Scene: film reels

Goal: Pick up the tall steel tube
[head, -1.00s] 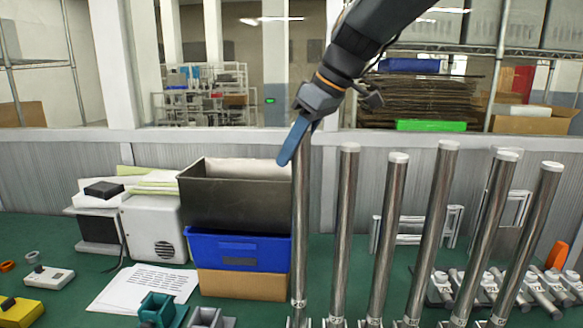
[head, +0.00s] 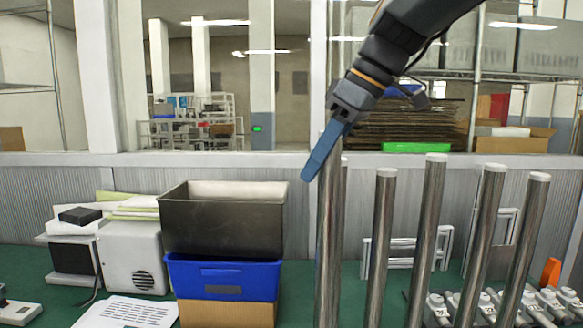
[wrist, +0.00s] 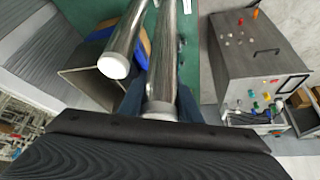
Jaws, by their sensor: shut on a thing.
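The tall steel tube (head: 327,245) is a long shiny upright cylinder, leftmost in the row of tubes in the head view. My gripper (head: 322,158) reaches down from the upper right and is shut on this tube near its top. In the wrist view the tube (wrist: 160,92) lies between the blue fingers of my gripper (wrist: 160,104). A second tube with a white cap (wrist: 114,66) stands close beside it there. In the head view the held tube largely covers that neighbour. The held tube's lower end is out of the head view.
Several more white-capped tubes (head: 430,230) stand to the right. Left of the held tube, a dark metal bin (head: 222,228) sits on a blue bin (head: 225,280) and a cardboard box (head: 228,313). A grey instrument box (wrist: 255,65) shows in the wrist view.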

